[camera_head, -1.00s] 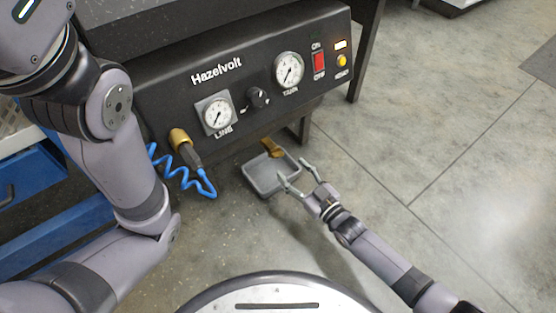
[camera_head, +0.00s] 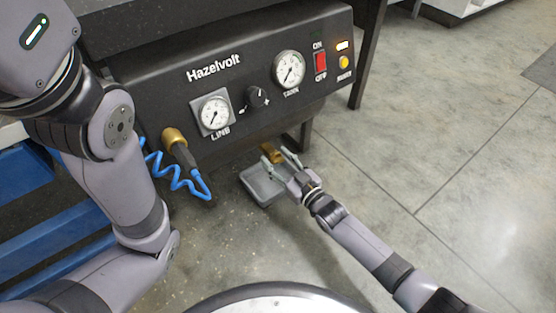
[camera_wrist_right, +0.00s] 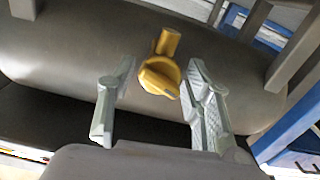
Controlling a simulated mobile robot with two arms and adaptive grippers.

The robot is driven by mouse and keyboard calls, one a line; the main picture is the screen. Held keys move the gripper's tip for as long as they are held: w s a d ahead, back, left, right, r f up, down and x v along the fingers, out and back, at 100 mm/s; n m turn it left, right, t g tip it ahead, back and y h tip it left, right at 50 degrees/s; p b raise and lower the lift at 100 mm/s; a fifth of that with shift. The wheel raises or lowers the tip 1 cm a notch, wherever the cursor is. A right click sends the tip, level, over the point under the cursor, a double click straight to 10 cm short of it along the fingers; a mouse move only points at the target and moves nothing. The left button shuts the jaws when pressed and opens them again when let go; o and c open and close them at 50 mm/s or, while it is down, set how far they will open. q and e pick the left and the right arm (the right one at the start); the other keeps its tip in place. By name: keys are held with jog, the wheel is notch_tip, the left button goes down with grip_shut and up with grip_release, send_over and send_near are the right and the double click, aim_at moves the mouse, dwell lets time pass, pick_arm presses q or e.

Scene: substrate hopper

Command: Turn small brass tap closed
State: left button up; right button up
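The small brass tap (camera_head: 271,153) is low under the black Hazelvolt panel, partly hidden by my right gripper in the head view. In the right wrist view the brass tap (camera_wrist_right: 161,76) is yellow, with a short round stem and a flat handle. My right gripper (camera_head: 278,158) is open, with one finger to each side of the tap. In the wrist view the gripper (camera_wrist_right: 160,68) shows gaps between both fingers and the handle. My left arm stands at the left of the head view; its gripper is out of view.
A grey tray (camera_head: 263,187) lies on the floor below the tap. The panel (camera_head: 190,105) carries gauges, a knob and a red switch (camera_head: 321,62). A blue coiled hose (camera_head: 180,181) hangs from a brass fitting (camera_head: 173,137) at the left. Floor at right is clear.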

jog(key=c, duration=0.8)
jog(key=shift+r+m+p, duration=0.2)
jog(key=shift+m+p, duration=0.45)
jog(key=shift+m, duration=0.55)
jog(key=shift+f+m+p, duration=0.2)
jog(key=shift+m+p, duration=0.15)
jog(key=shift+m, duration=0.55)
jog(key=o, duration=1.1)
